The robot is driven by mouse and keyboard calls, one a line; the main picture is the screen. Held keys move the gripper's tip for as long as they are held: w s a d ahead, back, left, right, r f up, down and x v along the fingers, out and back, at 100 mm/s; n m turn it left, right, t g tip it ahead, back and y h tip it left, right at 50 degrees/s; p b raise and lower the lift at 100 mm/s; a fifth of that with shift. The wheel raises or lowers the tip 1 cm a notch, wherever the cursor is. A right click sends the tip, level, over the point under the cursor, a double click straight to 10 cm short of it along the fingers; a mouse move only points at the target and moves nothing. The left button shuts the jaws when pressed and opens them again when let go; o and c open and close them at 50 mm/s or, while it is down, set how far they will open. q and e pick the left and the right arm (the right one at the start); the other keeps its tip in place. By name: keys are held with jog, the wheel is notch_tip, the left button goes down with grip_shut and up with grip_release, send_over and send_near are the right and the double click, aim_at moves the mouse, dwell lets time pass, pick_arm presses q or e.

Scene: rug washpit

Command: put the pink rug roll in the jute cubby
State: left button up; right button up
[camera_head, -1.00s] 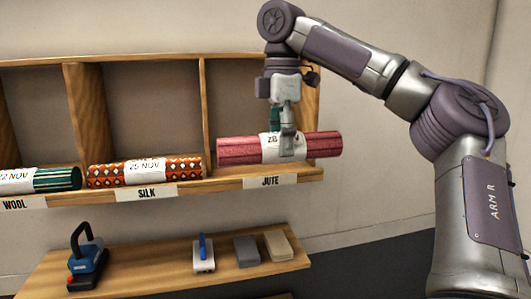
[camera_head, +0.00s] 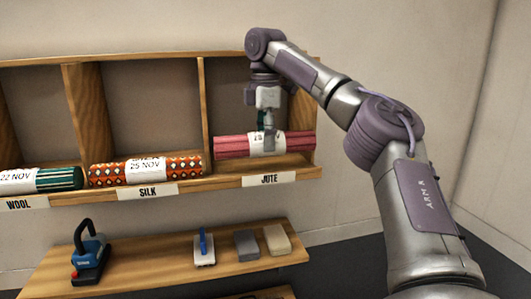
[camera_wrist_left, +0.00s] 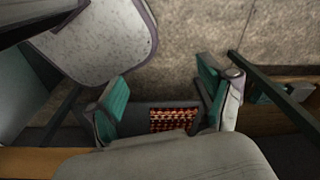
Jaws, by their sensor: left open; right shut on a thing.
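The pink rug roll (camera_head: 232,147) with a white label lies level in my right gripper (camera_head: 268,152), whose fingers are shut over its labelled middle. The roll is at the opening of the jute cubby (camera_head: 230,100), just above the shelf floor, with its right end overlapping the cubby's right wall. Whether it touches the floor I cannot tell. The JUTE label (camera_head: 268,180) is on the shelf edge below. My left gripper (camera_wrist_left: 163,100) shows open and empty in the left wrist view; it is outside the head view.
The silk cubby to the left holds an orange patterned roll (camera_head: 145,172); the wool cubby holds a green striped roll (camera_head: 58,180).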

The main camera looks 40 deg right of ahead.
aim_at(265, 154)
notch_tip(265, 154, down, 3)
jog(key=shift+f, duration=0.15)
jog(key=shift+w+d+f, duration=0.15)
jog(key=shift+w+f, duration=0.05)
jog(key=shift+f, duration=0.2)
jog(key=shift+f, duration=0.1)
jog(key=o, duration=1.5)
jog(key=shift+c, duration=0.2)
jog(key=shift+r, duration=3.9)
